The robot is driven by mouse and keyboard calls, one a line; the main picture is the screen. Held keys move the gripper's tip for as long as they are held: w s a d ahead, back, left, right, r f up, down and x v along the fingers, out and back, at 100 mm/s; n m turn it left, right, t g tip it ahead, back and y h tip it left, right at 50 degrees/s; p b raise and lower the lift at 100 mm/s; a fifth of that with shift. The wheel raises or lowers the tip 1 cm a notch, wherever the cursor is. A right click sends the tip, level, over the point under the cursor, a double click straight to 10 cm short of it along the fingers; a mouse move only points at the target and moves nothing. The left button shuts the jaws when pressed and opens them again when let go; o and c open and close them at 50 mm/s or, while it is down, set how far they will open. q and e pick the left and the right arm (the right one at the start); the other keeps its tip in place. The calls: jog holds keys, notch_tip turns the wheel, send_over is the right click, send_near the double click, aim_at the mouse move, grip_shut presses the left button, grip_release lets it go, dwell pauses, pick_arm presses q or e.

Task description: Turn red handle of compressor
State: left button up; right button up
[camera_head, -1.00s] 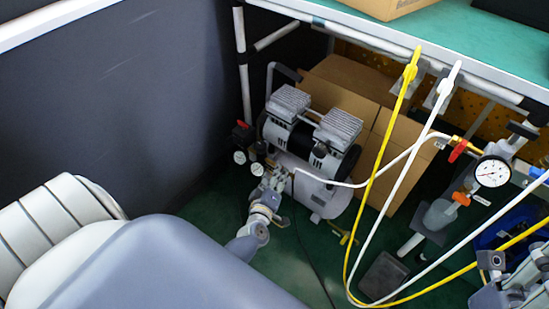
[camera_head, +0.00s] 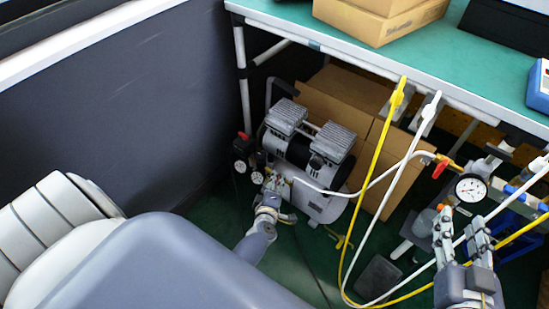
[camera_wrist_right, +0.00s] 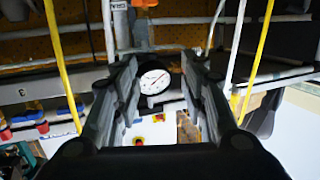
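The compressor (camera_head: 305,150), with two silver finned heads, stands on the floor under the table. A red knob (camera_head: 243,136) tops its dark regulator at the left, above two small gauges. My left gripper (camera_head: 270,190) is at the compressor's front, low and right of these gauges; its fingers are too small to judge. A separate red handle (camera_head: 441,168) sits on a brass fitting at the white hose's end, left of a larger round gauge (camera_head: 470,188). My right gripper (camera_head: 460,216) is open and empty below that gauge. The right wrist view shows the gauge (camera_wrist_right: 155,80) between the spread fingers.
Yellow hose (camera_head: 372,180) and white hose (camera_head: 403,170) hang from the table edge (camera_head: 340,53) between my grippers. Cardboard boxes (camera_head: 375,145) stand behind the compressor. A dark wall panel (camera_head: 120,110) closes off the left.

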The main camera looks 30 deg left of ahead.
pick_arm(q)
jog(key=shift+a+n+g+p, duration=0.1)
jog(key=shift+n+g+p, duration=0.2)
jog(key=shift+n+p, duration=0.3)
pick_arm(e)
jog(key=s+d+f+g+h, duration=0.1)
jog(key=s+d+f+g, duration=0.1)
jog(key=f, duration=0.5)
jog(key=shift+s+g, duration=0.85)
jog(key=shift+g, duration=0.35)
pick_arm(q)
jog(key=o, duration=1.1)
jog(key=shift+c, duration=0.2)
